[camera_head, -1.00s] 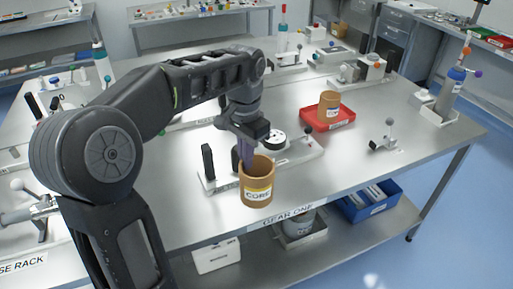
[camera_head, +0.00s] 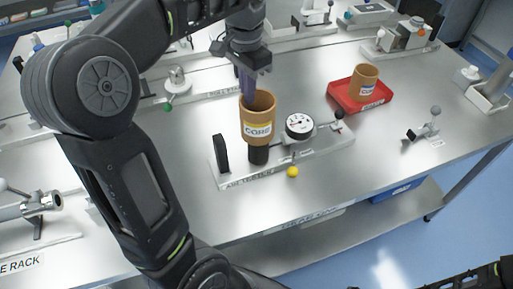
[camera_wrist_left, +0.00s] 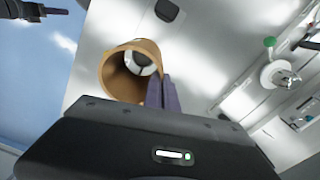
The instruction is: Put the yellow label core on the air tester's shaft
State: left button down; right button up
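The yellow label core (camera_head: 258,130) is a brown open tube with a yellow band. My left gripper (camera_head: 248,88) is shut on its upper rim, and its purple fingers (camera_wrist_left: 162,92) show at the core's wall (camera_wrist_left: 112,75) in the left wrist view. The air tester (camera_head: 235,176) is a pale base with a black upright, a round dial (camera_head: 299,126) and a yellow ball. Its black shaft (camera_head: 258,155) shows just under the core; whether the core is around its top is hidden. A dark part, probably my right gripper (camera_wrist_left: 52,11), shows at the left wrist view's top left, state unclear.
A second brown core (camera_head: 364,84) with a bluish label stands in a red tray (camera_head: 345,97) to the right. A small grey-knobbed fixture (camera_head: 424,128) stands right of the tester. A green-knobbed fixture (camera_head: 177,84) stands behind left. Bare table lies in front of the tray.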

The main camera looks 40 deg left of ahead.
aim_at(248, 108)
pick_arm(q)
notch_tip(248, 108, down, 6)
jog(key=b, duration=0.5)
jog(key=shift+r, duration=0.25)
jog(key=shift+f, duration=0.1)
jog(key=shift+f+p, duration=0.25)
jog(key=shift+p, duration=0.05)
notch_tip(248, 108, down, 4)
jog(key=shift+r, duration=0.25)
jog(key=shift+f, duration=0.15)
